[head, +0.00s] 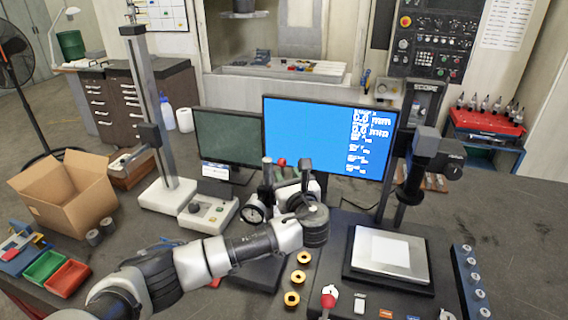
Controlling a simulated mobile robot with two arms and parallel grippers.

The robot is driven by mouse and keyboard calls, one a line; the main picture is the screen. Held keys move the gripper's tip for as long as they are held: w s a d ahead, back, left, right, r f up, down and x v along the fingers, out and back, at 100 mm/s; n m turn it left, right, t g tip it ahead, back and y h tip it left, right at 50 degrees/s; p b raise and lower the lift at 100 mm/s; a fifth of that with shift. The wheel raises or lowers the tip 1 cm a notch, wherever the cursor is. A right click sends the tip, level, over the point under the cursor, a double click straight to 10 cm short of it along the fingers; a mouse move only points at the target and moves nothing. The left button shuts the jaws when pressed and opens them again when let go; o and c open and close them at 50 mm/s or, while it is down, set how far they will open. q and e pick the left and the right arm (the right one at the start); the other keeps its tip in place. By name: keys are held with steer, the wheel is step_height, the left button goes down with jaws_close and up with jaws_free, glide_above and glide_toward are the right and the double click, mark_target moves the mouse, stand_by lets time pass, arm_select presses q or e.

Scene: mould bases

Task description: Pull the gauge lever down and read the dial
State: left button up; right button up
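The dial gauge (253,213) has a round white face. It sits on a small stand at the middle of the bench, left of my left wrist, and its reading is too small to make out. The gauge lever shows as a red knob (282,162) at the top of the stand. My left arm reaches in from the lower left and bends back at the wrist. My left gripper (291,177) is just below and right of the red knob; I cannot tell whether it touches it or how its fingers stand. The arm hides part of the stand. My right gripper is out of view.
A lit blue monitor (330,135) and a dark monitor (226,137) stand behind. A measuring machine with a pale plate (390,252) is at right. Several brass rings (298,277) lie in front. A cardboard box (65,195) and colored bins (66,279) are at left.

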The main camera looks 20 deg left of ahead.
arm_select(q)
steer(key=x, duration=0.3)
steer(key=shift+w+a+p, duration=0.15)
steer(key=shift+w+p, duration=0.15)
steer(key=shift+p, duration=0.1)
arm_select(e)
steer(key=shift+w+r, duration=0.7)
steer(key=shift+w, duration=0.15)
arm_select(q)
jaws_close()
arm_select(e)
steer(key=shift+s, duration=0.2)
